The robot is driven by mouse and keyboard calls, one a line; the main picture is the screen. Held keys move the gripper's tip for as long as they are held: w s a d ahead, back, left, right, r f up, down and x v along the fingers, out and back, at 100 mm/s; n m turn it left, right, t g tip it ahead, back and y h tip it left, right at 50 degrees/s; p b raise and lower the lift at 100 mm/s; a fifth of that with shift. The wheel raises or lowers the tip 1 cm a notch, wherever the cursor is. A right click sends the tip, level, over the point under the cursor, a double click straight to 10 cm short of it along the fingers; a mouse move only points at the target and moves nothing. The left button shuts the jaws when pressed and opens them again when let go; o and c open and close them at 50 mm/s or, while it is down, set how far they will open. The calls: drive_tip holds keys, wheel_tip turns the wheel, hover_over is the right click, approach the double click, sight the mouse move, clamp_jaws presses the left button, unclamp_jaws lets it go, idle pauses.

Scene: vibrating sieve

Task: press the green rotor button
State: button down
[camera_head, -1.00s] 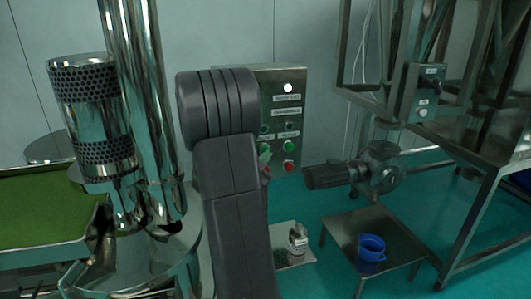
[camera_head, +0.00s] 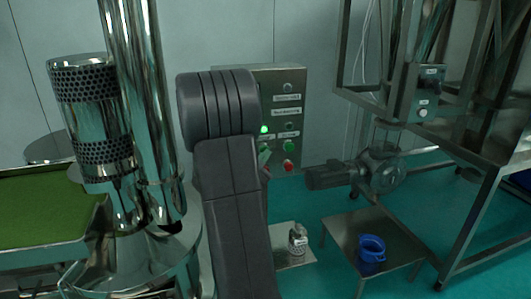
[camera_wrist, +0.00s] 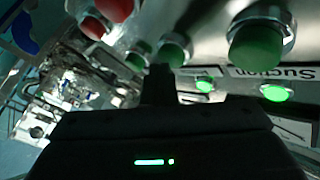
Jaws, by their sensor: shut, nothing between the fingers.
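The steel control panel (camera_head: 275,82) stands behind my arm in the head view. A green button (camera_head: 289,146) and a red button (camera_head: 288,165) show on its right side; my arm hides part of its left. In the wrist view, a large green button (camera_wrist: 255,45) sits beside the "Suction" label (camera_wrist: 282,73). A second green button (camera_wrist: 172,50) and a small green one (camera_wrist: 137,61) lie near the tip of my shut, empty gripper (camera_wrist: 157,80). Which green button is the rotor's cannot be read. Whether the tip touches one is unclear.
A green indicator (camera_head: 264,128) glows on the panel; a bright green lamp (camera_wrist: 275,92) shows in the wrist view. A low steel table (camera_head: 345,228) with a blue cup (camera_head: 371,249) stands at right. A steel column (camera_head: 150,110) stands close at left.

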drive_tip(key=shift+s+d+b, duration=0.25)
drive_tip(key=shift+s+b, duration=0.15)
drive_tip(key=shift+s, duration=0.4)
drive_tip(key=shift+s+d+b, duration=0.25)
drive_tip(key=shift+s+b, duration=0.05)
drive_tip(key=shift+s, duration=0.5)
drive_tip(key=shift+s+d+b, duration=0.25)
drive_tip(key=shift+s+b, duration=0.05)
drive_tip(key=shift+s, duration=0.5)
drive_tip(key=shift+s+d+b, duration=0.25)
drive_tip(key=shift+s+b, duration=0.05)
drive_tip(key=shift+s, duration=0.5)
